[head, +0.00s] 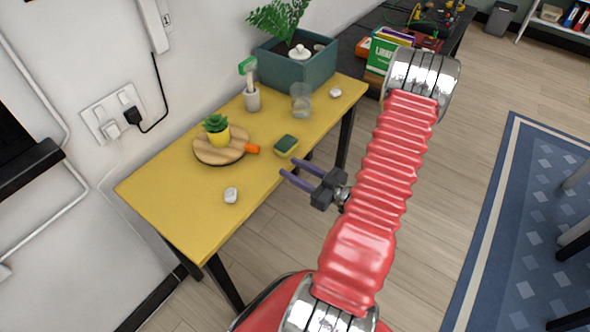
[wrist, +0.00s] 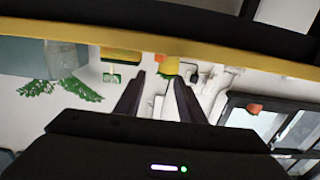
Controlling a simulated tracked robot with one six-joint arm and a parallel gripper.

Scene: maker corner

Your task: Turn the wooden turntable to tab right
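The round wooden turntable (head: 205,154) lies on the yellow table, and its orange tab (head: 252,149) points right in the head view. A small green plant in a yellow pot (head: 217,136) stands on the turntable. My gripper (head: 289,167) is open and empty, with its two dark fingers apart. In the head view its fingertips are by the table's front edge, to the right of the tab and apart from it. In the wrist view the scene appears upside down, and the yellow pot (wrist: 170,66) shows beyond and between the fingers (wrist: 159,82).
The yellow table (head: 175,212) also bears a green-and-yellow sponge (head: 286,145), a white crumpled lump (head: 231,195), a glass (head: 301,100), a brush in a holder (head: 252,98) and a teal planter (head: 297,70). The tabletop left of the turntable is clear.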

